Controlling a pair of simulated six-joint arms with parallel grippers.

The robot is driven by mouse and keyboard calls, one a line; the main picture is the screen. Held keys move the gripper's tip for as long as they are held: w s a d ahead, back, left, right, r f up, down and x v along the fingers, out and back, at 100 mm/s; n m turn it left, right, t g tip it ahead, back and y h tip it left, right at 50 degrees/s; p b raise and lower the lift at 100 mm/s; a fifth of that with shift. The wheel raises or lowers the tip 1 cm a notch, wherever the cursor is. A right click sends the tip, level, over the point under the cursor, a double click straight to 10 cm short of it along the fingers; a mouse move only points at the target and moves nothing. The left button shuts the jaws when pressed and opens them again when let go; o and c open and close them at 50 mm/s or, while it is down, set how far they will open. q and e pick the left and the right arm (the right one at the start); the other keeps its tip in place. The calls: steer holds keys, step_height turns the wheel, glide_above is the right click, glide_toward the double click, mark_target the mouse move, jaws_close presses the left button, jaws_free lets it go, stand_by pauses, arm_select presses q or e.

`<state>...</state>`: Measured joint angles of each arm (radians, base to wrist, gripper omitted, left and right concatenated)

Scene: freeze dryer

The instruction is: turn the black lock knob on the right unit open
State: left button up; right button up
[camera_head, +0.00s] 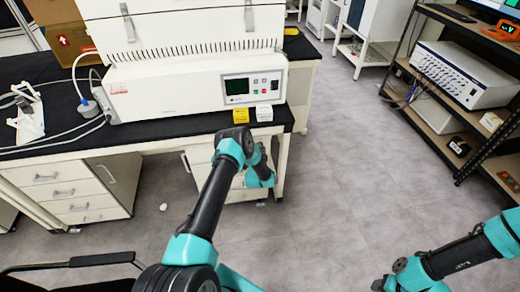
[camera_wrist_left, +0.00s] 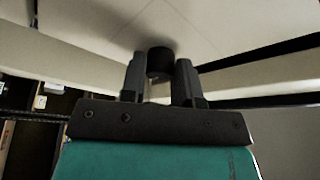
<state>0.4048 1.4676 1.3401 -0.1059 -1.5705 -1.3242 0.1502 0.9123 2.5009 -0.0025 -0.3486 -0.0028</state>
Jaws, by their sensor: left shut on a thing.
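The black lock knob (camera_wrist_left: 160,58) shows in the left wrist view as a short dark cylinder on a pale surface. My left gripper (camera_wrist_left: 159,70) is shut on it, with one dark finger on each side. In the head view my left arm reaches forward to the front right of the bench, and its teal wrist (camera_head: 262,172) is low beside the bench's right end. The fingertips and the knob are hidden there. My right arm shows at the lower right, but I cannot make out its gripper.
A white instrument with a small screen (camera_head: 200,88) stands on the black bench top (camera_head: 155,133). White drawers (camera_head: 72,190) are below it. A metal rack (camera_head: 450,135) with a grey device (camera_head: 465,75) stands at the right. The floor (camera_head: 340,190) between them is clear.

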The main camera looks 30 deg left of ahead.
arm_select(q)
steer(key=shift+n, duration=0.3)
steer(key=n+y, duration=0.1)
steer(key=n, duration=0.1)
steer(key=n+y, duration=0.1)
steer(key=n, duration=0.2)
steer(key=shift+d+f+y, duration=0.1)
steer(key=shift+y, duration=0.2)
steer(key=n+g+y, duration=0.1)
steer(key=n+y, duration=0.1)
steer(key=n, duration=0.2)
steer(key=n+g+y, duration=0.1)
steer(key=n+y, duration=0.1)
steer(key=n, duration=0.3)
steer(key=n+g+y, duration=0.1)
steer(key=n+y, duration=0.1)
steer(key=n, duration=0.2)
steer(key=shift+w+d+n, duration=0.2)
steer(key=shift+w+n, duration=0.05)
steer(key=shift+n, duration=0.05)
steer(key=shift+n+g+y, duration=0.3)
steer(key=shift+n+g, duration=0.55)
steer(key=shift+n, duration=0.65)
steer(key=shift+n+g+y, duration=0.3)
steer(key=shift+n+g, duration=0.55)
steer(key=shift+n, duration=0.65)
steer(key=o, duration=0.9)
steer(key=shift+d, duration=0.1)
